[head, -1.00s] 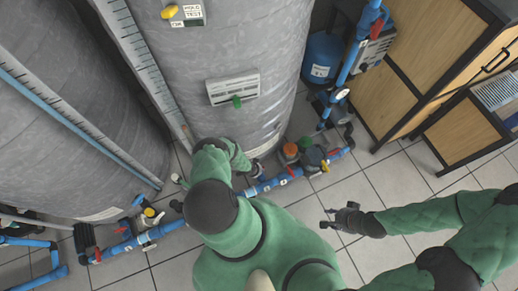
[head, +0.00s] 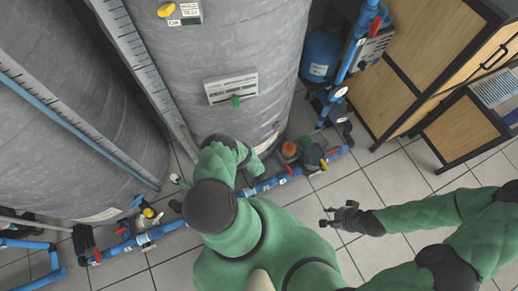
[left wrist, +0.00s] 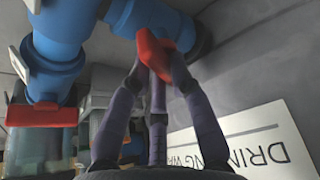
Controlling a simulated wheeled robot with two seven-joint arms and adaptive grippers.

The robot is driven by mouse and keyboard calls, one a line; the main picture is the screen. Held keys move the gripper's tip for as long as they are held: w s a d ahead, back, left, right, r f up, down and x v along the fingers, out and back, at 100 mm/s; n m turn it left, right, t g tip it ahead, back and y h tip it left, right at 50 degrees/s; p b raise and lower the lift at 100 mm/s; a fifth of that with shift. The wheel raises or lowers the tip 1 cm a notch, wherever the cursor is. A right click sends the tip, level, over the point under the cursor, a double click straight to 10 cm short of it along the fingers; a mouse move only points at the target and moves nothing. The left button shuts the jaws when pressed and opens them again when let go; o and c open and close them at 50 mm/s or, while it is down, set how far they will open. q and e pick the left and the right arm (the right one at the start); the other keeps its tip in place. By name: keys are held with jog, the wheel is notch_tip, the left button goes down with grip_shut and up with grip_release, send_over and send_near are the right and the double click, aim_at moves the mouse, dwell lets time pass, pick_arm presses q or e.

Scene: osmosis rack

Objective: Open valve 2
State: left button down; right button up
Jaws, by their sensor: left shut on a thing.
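In the left wrist view, my left gripper (left wrist: 155,62) has its dark fingers closed on a red valve handle (left wrist: 165,45). The handle sits on a blue pipe fitting (left wrist: 150,22) beside the grey tank wall. In the head view my left forearm reaches to the foot of the middle tank, and the fingers and this handle are hidden behind it. My right gripper (head: 328,217) is open and empty over the tiled floor. I cannot read a number on the valve.
A large grey tank (head: 250,45) stands behind the blue floor piping (head: 265,186). Another red handle (left wrist: 40,115) shows at the left in the left wrist view. A wooden cabinet (head: 420,50) is at the right. The floor tiles around my right gripper are clear.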

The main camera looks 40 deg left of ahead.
pick_arm(q)
jog(key=n+b, duration=0.1)
jog(key=n, duration=0.1)
jog(key=shift+w+n+g+y, duration=0.1)
jog(key=shift+n+g+y, duration=0.2)
jog(key=shift+y, duration=0.1)
jog(key=shift+n+g, duration=0.4)
jog(key=shift+n, duration=0.6)
jog(key=c, duration=1.1)
grip_release()
jog(key=shift+y, duration=0.3)
jog(key=shift+r, duration=0.1)
jog(key=shift+v, duration=5.9)
